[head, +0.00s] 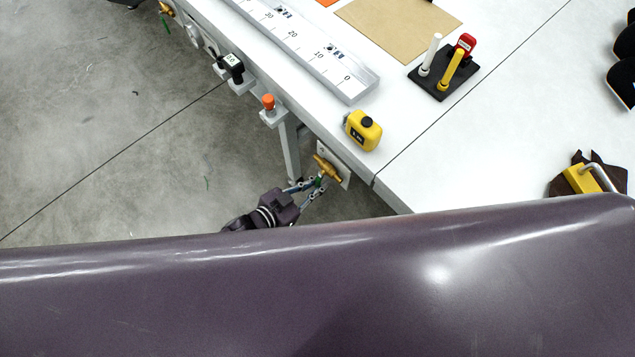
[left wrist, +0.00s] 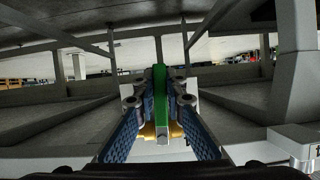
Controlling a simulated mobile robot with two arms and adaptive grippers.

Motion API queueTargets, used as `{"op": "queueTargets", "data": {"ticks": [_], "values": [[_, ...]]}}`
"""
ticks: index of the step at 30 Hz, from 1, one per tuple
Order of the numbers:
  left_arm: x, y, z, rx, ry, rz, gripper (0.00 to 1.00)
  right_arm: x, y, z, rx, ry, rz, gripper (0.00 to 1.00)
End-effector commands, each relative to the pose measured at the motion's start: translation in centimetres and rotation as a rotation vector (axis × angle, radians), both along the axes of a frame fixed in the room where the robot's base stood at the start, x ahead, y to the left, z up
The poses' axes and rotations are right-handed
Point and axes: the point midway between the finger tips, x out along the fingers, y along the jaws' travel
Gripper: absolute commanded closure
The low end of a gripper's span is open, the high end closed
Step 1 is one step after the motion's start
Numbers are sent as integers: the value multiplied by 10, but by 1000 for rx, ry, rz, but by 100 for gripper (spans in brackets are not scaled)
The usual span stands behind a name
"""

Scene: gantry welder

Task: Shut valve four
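A brass valve (head: 326,166) with a green handle (head: 318,181) sits on a pale plate at the table's side, near the corner. My left gripper (head: 316,184) reaches up to it from below left in the head view, its two fingers apart with the handle between their tips. In the left wrist view the green handle (left wrist: 160,95) stands upright between the blue finger pads, with brass (left wrist: 149,130) behind it. Gaps show beside the handle; whether a fingertip touches it is unclear. No valve number is readable. My right gripper is not in view.
An orange-topped button (head: 268,102) and a black-handled fitting (head: 232,68) are mounted along the same table side. A yellow tape measure (head: 363,130) lies on the tabletop above the valve. A table leg (head: 290,150) stands close to my gripper. My purple arm covers the lower view.

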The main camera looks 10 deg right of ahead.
Motion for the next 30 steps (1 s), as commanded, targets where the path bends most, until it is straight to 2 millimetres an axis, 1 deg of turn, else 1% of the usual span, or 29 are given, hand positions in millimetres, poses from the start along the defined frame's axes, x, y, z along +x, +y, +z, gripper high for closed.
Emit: {"op": "queueTargets", "data": {"ticks": [1, 4, 5, 13, 17, 20, 30], "values": [[0, 0, 0, 0, 0, 0, 83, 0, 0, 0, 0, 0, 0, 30], [0, 0, 0, -1, -1, 0, 72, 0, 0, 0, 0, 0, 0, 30], [0, 0, 0, 0, 0, 0, 71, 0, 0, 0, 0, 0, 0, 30], [-1, 0, 0, -1, -1, 0, 71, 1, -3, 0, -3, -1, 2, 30], [-5, 6, 2, 0, 0, 0, 71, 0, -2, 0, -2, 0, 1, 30], [-12, 15, 7, 1, -1, 0, 71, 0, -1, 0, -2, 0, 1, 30], [-49, 63, 32, 1, 2, 0, 71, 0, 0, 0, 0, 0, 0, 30]]}}
